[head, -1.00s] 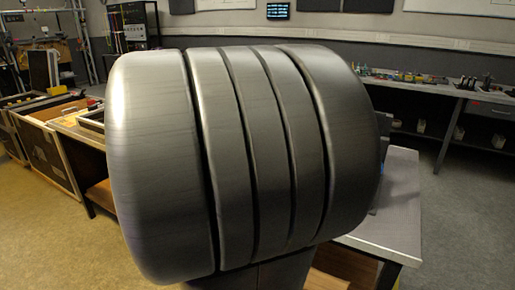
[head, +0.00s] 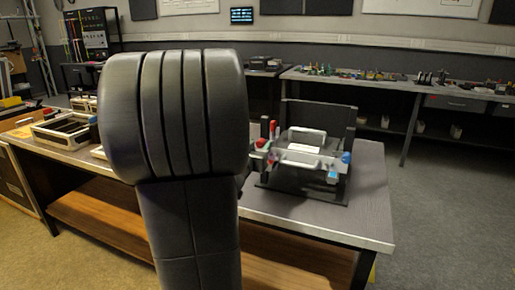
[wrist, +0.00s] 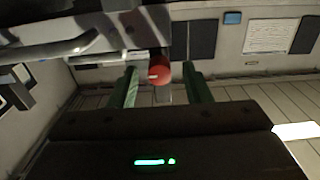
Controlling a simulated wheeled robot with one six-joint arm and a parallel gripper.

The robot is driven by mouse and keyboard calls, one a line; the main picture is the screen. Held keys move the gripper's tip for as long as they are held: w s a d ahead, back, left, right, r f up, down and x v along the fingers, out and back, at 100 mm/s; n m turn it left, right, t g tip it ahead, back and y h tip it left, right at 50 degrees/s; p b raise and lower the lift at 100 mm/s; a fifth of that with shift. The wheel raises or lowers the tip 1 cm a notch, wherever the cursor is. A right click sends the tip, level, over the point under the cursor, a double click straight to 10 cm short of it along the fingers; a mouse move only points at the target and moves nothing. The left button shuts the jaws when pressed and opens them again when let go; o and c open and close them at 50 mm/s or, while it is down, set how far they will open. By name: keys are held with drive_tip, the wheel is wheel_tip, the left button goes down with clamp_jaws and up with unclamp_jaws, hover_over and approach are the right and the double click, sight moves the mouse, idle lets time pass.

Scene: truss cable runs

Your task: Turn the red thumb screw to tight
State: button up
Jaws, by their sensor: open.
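The red thumb screw (wrist: 159,73) shows in the wrist view as a round red knob with a small pale mark, below the edge of a grey metal part. My gripper (wrist: 163,76) is open, its two green-edged fingers on either side of the knob in the picture. A gap shows on each side; I cannot tell how deep the knob sits between the fingers. In the head view, a fixture (head: 300,170) on the table has red parts (head: 262,143) at its left; I cannot tell which is the screw. My gripper is hidden there.
The grey table (head: 362,215) has bare top in front and right of the fixture. A blue knob (head: 346,157) is on the fixture's right. A tray (head: 62,128) lies on the table to the left. A workbench (head: 400,85) with small items runs along the back.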

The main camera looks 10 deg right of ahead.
drive_tip(key=shift+w+d, duration=0.2)
drive_tip(key=shift+w, duration=0.05)
clamp_jaws()
